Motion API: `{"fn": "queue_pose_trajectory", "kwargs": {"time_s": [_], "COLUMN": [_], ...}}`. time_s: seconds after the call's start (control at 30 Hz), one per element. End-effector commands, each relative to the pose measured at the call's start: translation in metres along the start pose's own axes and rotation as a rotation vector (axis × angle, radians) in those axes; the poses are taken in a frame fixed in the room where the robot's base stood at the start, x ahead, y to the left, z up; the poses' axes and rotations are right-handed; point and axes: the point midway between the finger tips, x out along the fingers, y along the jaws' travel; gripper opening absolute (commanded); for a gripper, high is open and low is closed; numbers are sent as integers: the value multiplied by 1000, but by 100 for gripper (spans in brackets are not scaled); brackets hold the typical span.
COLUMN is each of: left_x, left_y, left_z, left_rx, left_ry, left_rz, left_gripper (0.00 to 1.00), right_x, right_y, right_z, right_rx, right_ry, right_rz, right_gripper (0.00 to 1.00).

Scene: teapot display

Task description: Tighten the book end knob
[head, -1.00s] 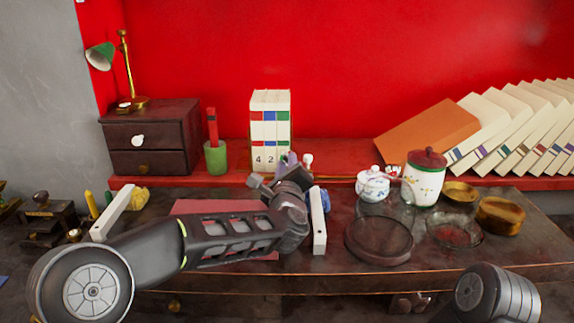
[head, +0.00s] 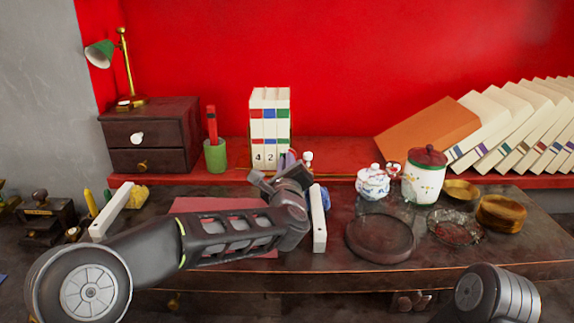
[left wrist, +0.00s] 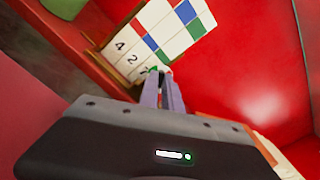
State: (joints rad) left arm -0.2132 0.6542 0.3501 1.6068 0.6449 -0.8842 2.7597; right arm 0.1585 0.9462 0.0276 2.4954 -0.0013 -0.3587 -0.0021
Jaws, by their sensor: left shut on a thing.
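My left gripper (head: 287,158) reaches up in front of a row of upright white books (head: 270,122) with red, blue and green bands, on the red ledge. In the left wrist view its two purple-grey fingers (left wrist: 170,78) are close together at the foot of the numbered books (left wrist: 160,35). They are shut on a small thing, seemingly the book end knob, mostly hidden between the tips. A small white knob-like piece (head: 307,157) stands just right of the fingers in the head view. My right gripper is out of view.
A blue-and-white pot (head: 372,182), a red-lidded jar (head: 424,180) and a dark round tray (head: 380,240) are to the right. A green cup (head: 215,156) and a drawer box (head: 150,135) are to the left.

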Motion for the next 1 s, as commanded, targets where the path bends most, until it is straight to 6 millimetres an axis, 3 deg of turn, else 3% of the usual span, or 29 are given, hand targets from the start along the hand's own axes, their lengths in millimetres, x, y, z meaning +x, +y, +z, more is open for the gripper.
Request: {"fn": "queue_pose_trajectory", "kwargs": {"time_s": [0.5,1.0], "left_x": [0,0], "left_y": [0,-1], "left_z": [-3,-2], "left_rx": [333,565], "left_ry": [-1,1], "left_rz": [-2,0], "left_gripper": [0,0], "right_x": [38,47], "right_y": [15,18], "right_z": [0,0], "right_rx": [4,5], "right_ry": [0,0], "right_rz": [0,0], "right_gripper": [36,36]}}
